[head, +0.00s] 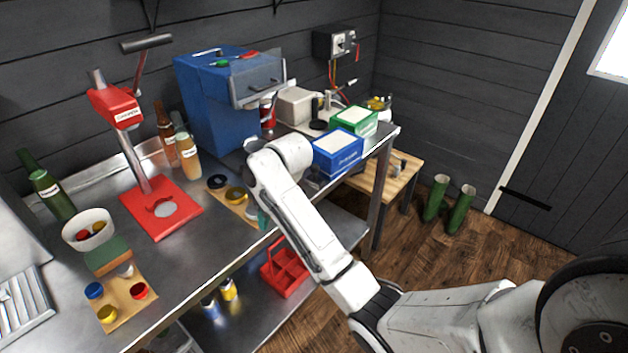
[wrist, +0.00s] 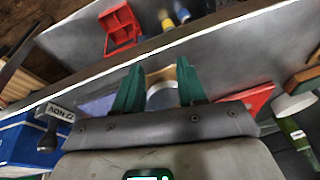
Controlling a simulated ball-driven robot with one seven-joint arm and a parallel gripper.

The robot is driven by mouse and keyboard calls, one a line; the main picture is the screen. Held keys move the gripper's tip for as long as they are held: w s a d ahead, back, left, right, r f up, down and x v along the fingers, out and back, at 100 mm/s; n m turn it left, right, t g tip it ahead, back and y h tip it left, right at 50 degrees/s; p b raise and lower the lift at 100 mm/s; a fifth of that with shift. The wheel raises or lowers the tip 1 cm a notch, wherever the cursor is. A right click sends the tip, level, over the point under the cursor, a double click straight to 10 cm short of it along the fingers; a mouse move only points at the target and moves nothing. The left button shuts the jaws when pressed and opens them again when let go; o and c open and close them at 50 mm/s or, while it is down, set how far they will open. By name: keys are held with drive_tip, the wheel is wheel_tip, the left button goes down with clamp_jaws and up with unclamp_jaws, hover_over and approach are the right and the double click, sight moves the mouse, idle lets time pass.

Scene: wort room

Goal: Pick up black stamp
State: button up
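A small dark stamp-like object with a black knob (wrist: 48,138) and a pale lettered plate lies at the left in the wrist view, beside a blue box. I take it for the black stamp. In the head view a dark shape (head: 313,178) sits in front of the blue box near the bench's front edge, partly behind my arm. My gripper (wrist: 158,82) has green fingers set apart, open, with nothing gripped. It is over the bench edge, to the right of the stamp in the wrist view. In the head view my arm mostly hides it; a teal fingertip (head: 262,218) shows.
The blue box (head: 338,153) and a green box (head: 356,121) stand at the bench's right end. A red press (head: 161,207) and bottles (head: 188,156) stand left. A red caddy (head: 285,270) is on the lower shelf.

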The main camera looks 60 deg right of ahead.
drive_tip(key=d+r+m+h, duration=0.1)
drive_tip(key=d+r, duration=0.5)
drive_tip(key=d, duration=0.4)
drive_tip(key=m+h, duration=0.1)
approach(315, 166)
drive_tip(key=w, duration=0.1)
drive_tip(key=shift+g, duration=0.4)
drive_tip(key=x, duration=0.4)
drive_tip(key=shift+w+d+f+p, duration=0.1)
drive_tip(key=shift+d+f+p, duration=0.15)
drive_tip(key=shift+f+p, duration=0.1)
drive_tip(key=shift+p+x, duration=0.65)
drive_tip(key=shift+x, duration=2)
drive_tip(key=shift+a, duration=0.1)
drive_tip(key=shift+c, duration=0.4)
clamp_jaws()
